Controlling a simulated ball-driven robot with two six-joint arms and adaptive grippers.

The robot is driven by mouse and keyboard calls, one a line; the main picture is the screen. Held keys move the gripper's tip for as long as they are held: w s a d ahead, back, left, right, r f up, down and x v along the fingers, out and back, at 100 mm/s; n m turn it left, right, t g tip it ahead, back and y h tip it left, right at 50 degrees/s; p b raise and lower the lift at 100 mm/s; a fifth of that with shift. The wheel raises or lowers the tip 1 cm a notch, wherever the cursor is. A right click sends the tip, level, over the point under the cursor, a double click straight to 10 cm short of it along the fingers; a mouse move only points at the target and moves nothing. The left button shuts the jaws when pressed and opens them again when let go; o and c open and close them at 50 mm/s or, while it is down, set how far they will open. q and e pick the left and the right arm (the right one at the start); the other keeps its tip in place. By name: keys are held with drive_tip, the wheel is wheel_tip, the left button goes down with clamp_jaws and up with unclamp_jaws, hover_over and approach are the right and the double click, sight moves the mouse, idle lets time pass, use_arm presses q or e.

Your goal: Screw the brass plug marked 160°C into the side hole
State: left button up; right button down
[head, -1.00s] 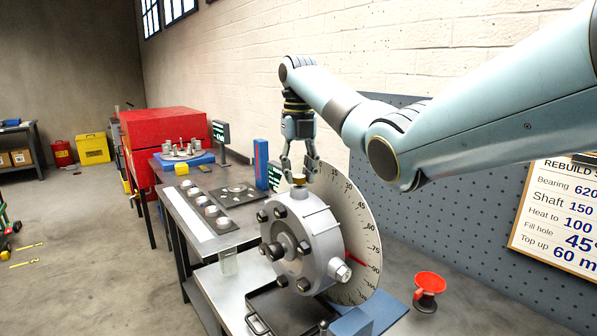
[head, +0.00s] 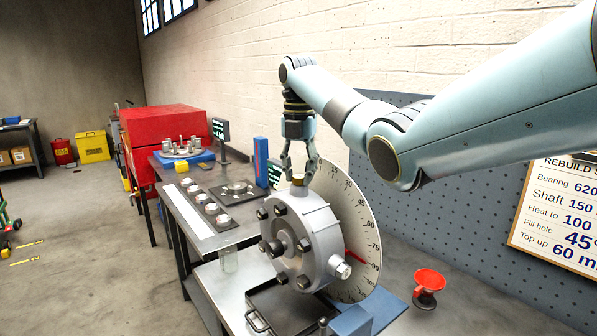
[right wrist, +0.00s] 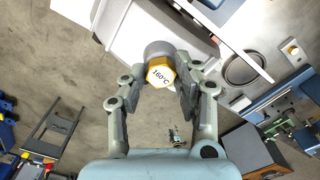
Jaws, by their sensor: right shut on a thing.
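The brass plug (right wrist: 160,74), a hex head marked 160°C, sits between the fingers of my right gripper (right wrist: 154,90) in the right wrist view. In the head view my right gripper (head: 299,176) points down and is shut on the plug (head: 298,181), at the top of the grey round housing (head: 302,232). The plug is at the upper boss of the housing; how deep it sits is hidden. My left gripper is not in view.
A dial plate with degree marks (head: 362,222) stands behind the housing. A black tray (head: 262,319) lies below it. A red funnel (head: 429,282) stands at right. Several rings lie on the bench (head: 180,222) at left. A pegboard (head: 470,200) stands behind.

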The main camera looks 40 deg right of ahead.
drive_tip(key=m, duration=0.7)
drive_tip(key=shift+f+m, duration=0.15)
drive_tip(key=shift+m, duration=0.15)
drive_tip(key=m, duration=0.3)
drive_tip(key=shift+s, duration=0.1)
drive_tip(key=shift+m, duration=0.3)
drive_tip(key=m, duration=1.5)
drive_tip(key=shift+f, duration=0.1)
drive_tip(key=m, duration=0.3)
drive_tip(key=shift+a, duration=0.1)
